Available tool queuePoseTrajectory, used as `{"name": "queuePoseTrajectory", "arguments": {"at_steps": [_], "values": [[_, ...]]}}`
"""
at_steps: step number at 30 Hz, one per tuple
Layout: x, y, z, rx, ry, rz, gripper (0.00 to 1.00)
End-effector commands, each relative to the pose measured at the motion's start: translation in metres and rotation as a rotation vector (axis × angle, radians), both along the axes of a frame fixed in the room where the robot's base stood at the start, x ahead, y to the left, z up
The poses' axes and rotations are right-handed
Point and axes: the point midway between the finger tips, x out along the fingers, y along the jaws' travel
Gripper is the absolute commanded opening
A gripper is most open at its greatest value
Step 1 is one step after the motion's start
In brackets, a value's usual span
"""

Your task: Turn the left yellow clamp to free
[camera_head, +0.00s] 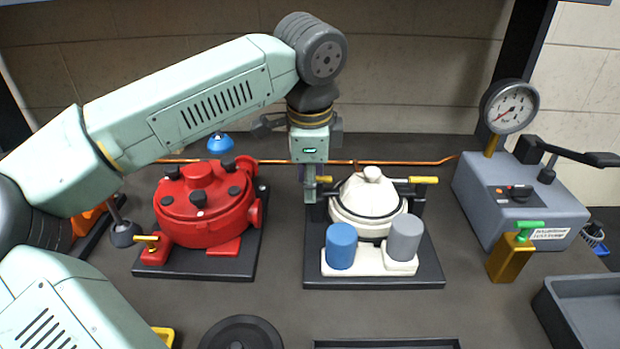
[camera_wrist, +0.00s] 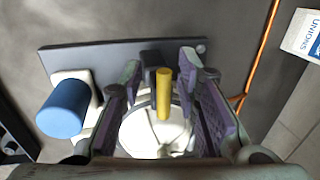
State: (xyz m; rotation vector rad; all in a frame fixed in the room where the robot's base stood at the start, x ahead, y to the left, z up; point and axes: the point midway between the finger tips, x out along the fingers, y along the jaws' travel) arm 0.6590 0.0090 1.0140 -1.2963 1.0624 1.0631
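The white motor (camera_head: 372,200) sits on a dark base plate (camera_head: 375,280) in the middle of the bench. The left yellow clamp (camera_wrist: 163,92) shows in the wrist view as a yellow handle over the white motor's edge. My gripper (camera_wrist: 163,102) is open, with one finger on each side of this handle and gaps between. In the head view my gripper (camera_head: 312,190) points down at the motor's left side and mostly hides the left clamp. The right yellow clamp (camera_head: 424,180) lies sideways on the motor's other side.
A blue cylinder (camera_head: 341,246) and a grey cylinder (camera_head: 404,238) stand at the motor's front. A red motor (camera_head: 203,205) is to the left. A grey gauge box (camera_head: 520,200) is to the right. A copper pipe (camera_head: 270,161) runs behind.

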Motion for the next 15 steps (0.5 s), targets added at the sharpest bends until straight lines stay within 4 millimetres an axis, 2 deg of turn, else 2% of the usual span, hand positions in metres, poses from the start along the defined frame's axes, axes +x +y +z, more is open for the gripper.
{"name": "queuePoseTrajectory", "arguments": {"at_steps": [2,12,15], "values": [[0.0001,0.0,0.0002,0.0,0.0,0.0,0.22],[-0.0001,0.0001,0.0002,0.0,0.0,0.0,0.0],[-0.0002,0.0,0.0002,0.0,0.0,0.0,0.0]]}}
